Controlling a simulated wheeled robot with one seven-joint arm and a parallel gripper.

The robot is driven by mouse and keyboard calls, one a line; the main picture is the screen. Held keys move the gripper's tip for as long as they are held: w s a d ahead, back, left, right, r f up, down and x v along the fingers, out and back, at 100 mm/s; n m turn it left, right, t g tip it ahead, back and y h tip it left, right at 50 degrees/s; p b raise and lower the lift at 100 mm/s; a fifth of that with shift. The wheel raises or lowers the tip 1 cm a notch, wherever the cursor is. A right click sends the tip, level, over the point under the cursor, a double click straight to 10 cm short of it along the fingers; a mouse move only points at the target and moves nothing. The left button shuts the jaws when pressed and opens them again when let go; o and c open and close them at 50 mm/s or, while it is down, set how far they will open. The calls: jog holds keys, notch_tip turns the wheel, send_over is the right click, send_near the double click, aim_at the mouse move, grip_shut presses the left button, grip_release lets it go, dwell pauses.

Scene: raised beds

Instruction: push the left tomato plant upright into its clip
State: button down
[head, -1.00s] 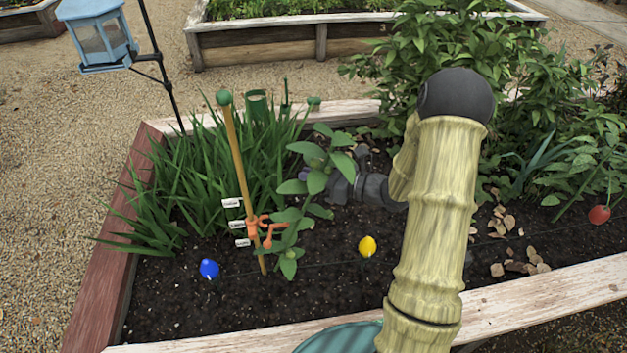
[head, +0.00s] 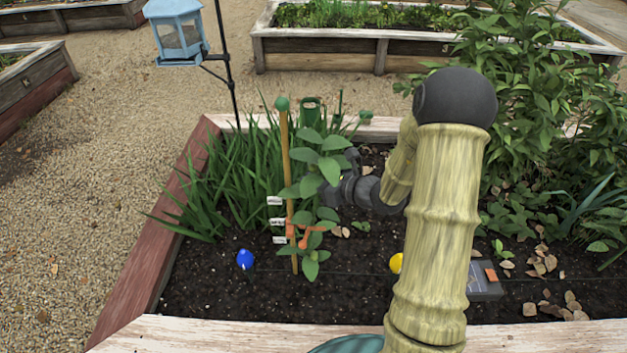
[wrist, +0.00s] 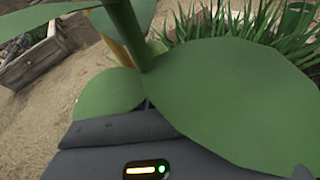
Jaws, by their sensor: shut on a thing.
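The left tomato plant (head: 329,169) stands close to the right of a wooden stake (head: 285,150) with a green ball top. Its stem is nearly upright. The orange clip (head: 303,235) is on the stake, low beside the stem; leaves partly cover it, and I cannot tell whether the stem sits inside. My gripper (head: 335,190) reaches in from the right at mid-height and is shut on the plant; leaves hide the grip itself. In the wrist view, the dark jaws (wrist: 148,104) are under broad leaves, with the green stem (wrist: 138,38) rising above them.
White tags (head: 275,222) hang left of the stake. A blue bulb (head: 245,259) and a partly hidden yellow one (head: 397,263) sit along a thin line. A grey box (head: 484,285) lies right of my arm. Grass clumps (head: 215,185) stand behind left. Bare soil lies in front.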

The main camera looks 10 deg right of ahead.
jog(key=shift+f, duration=0.1)
jog(key=c, duration=1.5)
grip_release()
jog(key=shift+s+d, duration=0.1)
jog(key=shift+d, duration=0.05)
jog(key=p+v, duration=0.2)
jog(key=v, duration=1.5)
jog(key=shift+s, duration=0.1)
